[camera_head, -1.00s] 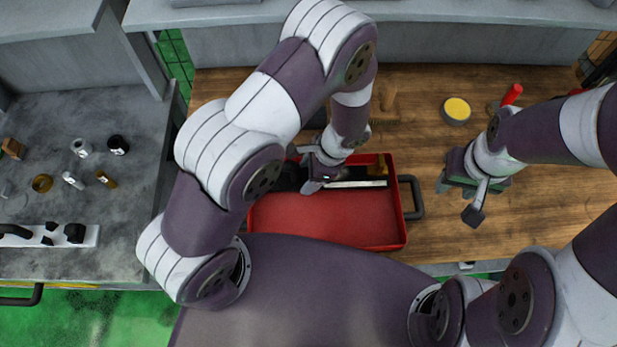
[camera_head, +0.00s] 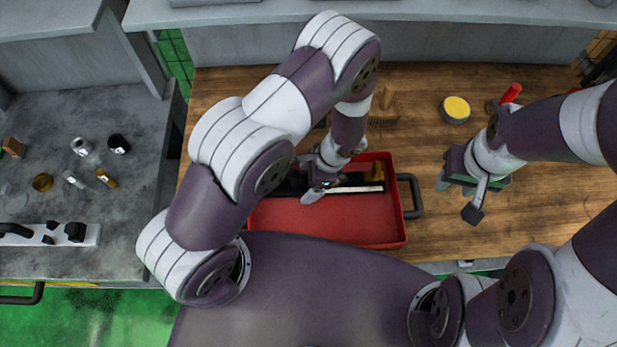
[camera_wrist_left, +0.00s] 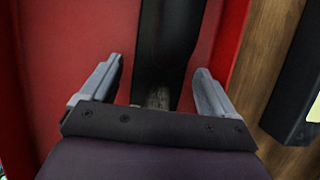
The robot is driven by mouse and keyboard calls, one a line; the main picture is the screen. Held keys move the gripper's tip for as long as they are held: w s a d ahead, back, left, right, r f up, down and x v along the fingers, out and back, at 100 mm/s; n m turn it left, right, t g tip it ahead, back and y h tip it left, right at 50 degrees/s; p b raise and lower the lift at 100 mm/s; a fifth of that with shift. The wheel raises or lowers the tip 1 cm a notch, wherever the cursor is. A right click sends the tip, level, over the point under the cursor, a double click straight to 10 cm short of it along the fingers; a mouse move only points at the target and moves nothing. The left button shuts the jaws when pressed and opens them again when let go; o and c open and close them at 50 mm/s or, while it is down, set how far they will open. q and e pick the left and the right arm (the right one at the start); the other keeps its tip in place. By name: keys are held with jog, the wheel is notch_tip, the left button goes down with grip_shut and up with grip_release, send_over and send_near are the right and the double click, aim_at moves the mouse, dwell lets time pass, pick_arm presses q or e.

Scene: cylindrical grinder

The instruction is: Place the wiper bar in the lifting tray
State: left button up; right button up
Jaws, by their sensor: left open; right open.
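The wiper bar, a long dark bar with a pale strip (camera_head: 358,189) and a brass-coloured piece at its right end, lies inside the red lifting tray (camera_head: 330,228), along the tray's far side. My left gripper (camera_head: 320,188) is over the bar, open. In the left wrist view the dark bar (camera_wrist_left: 168,45) runs between the two spread fingers (camera_wrist_left: 152,95), with a gap on each side, above the red tray floor (camera_wrist_left: 65,60). My arm hides part of the bar's left portion. My right gripper (camera_head: 458,196) is open and empty, right of the tray.
The tray stands on a wooden table (camera_head: 540,215), its dark handle (camera_head: 412,196) at the right. A yellow-topped round tin (camera_head: 456,109) and a red-handled tool (camera_head: 510,94) lie farther back. A grey bench (camera_head: 100,205) with small parts is at the left.

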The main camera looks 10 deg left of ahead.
pick_arm(q)
jog(key=shift+r, duration=0.2)
jog(key=shift+w+d+r, duration=0.1)
jog(key=shift+d+r, duration=0.1)
jog(key=shift+r, duration=0.1)
jog(key=b+v, duration=0.2)
jog(key=v, duration=0.9)
jog(key=s+a+r+n+t+h, duration=0.2)
jog(key=s+a+r+n+h, duration=0.2)
jog(key=a+r+n, duration=0.6)
jog(key=s+a+n, duration=0.2)
jog(key=n, duration=0.2)
jog(key=shift+a+n+t, duration=0.3)
jog(key=shift+a, duration=0.1)
jog(key=shift+d, duration=0.1)
